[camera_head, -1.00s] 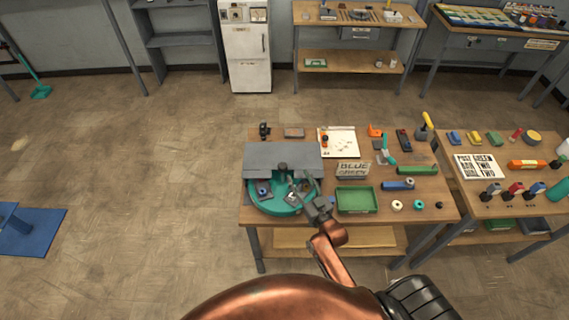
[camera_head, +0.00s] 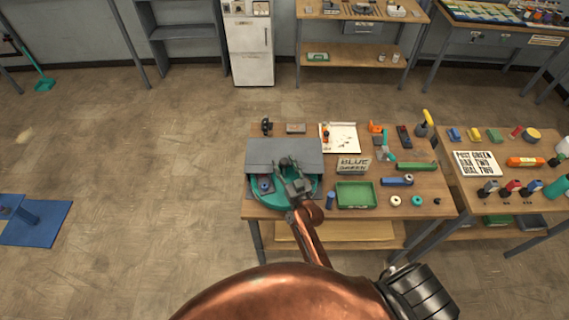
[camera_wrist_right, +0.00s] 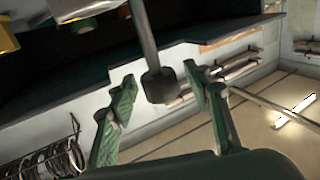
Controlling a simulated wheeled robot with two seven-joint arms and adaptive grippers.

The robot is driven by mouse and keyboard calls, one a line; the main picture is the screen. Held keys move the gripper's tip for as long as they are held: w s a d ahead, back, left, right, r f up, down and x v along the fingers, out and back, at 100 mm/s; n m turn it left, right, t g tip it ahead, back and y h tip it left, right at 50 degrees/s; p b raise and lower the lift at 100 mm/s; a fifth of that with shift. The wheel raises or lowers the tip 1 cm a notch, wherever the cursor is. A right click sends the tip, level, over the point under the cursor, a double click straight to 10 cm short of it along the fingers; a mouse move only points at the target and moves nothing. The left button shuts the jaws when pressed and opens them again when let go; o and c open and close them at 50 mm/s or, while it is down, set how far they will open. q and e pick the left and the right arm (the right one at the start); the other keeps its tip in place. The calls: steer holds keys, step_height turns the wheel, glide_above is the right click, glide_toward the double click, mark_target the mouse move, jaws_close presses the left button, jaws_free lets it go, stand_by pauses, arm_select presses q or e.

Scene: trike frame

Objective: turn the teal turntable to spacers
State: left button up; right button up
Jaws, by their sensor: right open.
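The teal turntable (camera_head: 270,205) sits at the left front of the wooden table, its back part under a grey hood (camera_head: 284,152). A small blue item (camera_head: 264,186) shows on its left part. The rest of its top is largely hidden by my right gripper (camera_head: 290,172), which is over the turntable near the hood's front edge. In the right wrist view, the green fingers of my right gripper (camera_wrist_right: 160,82) are apart. A dark post with a thick end (camera_wrist_right: 157,86) shows between them; I cannot tell whether they touch it. My left gripper is not in view.
Rings, a blue tool (camera_head: 396,180) and other small items lie farther right. A second table (camera_head: 475,185) adjoins on the right. Open floor lies left.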

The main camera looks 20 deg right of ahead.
jaws_close()
stand_by(0.6)
